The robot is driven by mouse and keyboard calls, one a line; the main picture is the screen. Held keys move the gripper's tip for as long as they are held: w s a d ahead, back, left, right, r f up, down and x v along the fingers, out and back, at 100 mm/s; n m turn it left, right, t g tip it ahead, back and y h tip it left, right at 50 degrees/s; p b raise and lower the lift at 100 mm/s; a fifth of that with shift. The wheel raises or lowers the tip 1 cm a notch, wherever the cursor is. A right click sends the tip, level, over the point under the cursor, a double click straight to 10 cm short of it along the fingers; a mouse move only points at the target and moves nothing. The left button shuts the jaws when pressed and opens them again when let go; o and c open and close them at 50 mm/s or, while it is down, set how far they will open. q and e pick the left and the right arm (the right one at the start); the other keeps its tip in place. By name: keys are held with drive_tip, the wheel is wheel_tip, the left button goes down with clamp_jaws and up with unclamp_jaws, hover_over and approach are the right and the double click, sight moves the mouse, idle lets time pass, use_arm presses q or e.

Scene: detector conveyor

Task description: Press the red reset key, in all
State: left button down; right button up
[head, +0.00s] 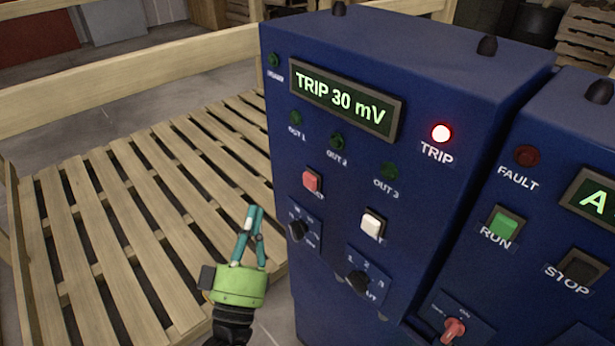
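The red reset key (312,181) is on the front of the blue detector cabinet (400,55). The label below it is partly hidden. The cabinet's display (345,100) reads "TRIP 30 mV", and the TRIP lamp (441,133) glows bright red. My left gripper (254,210), with teal fingers on a green body, is in front of the cabinet, below and left of the red key and apart from it in the picture. Its fingertips are together with nothing between them. My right gripper is not in view.
A white key (373,224) and two black rotary knobs (298,229) (357,281) are near the red key. A second blue panel at right has a green RUN key (503,225) and a black STOP key (580,267). A slatted wooden pallet (150,190) fills the left.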

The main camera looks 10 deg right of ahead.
sight(310, 181)
use_arm(q)
drive_tip(key=shift+w, duration=0.1)
drive_tip(key=w+d+b, duration=0.2)
drive_tip(key=w+d, duration=0.3)
drive_tip(key=d, duration=0.2)
idle(0.5)
drive_tip(key=shift+d, duration=0.1)
idle(1.3)
drive_tip(key=shift+w+d, duration=0.3)
drive_tip(key=shift+r, duration=0.15)
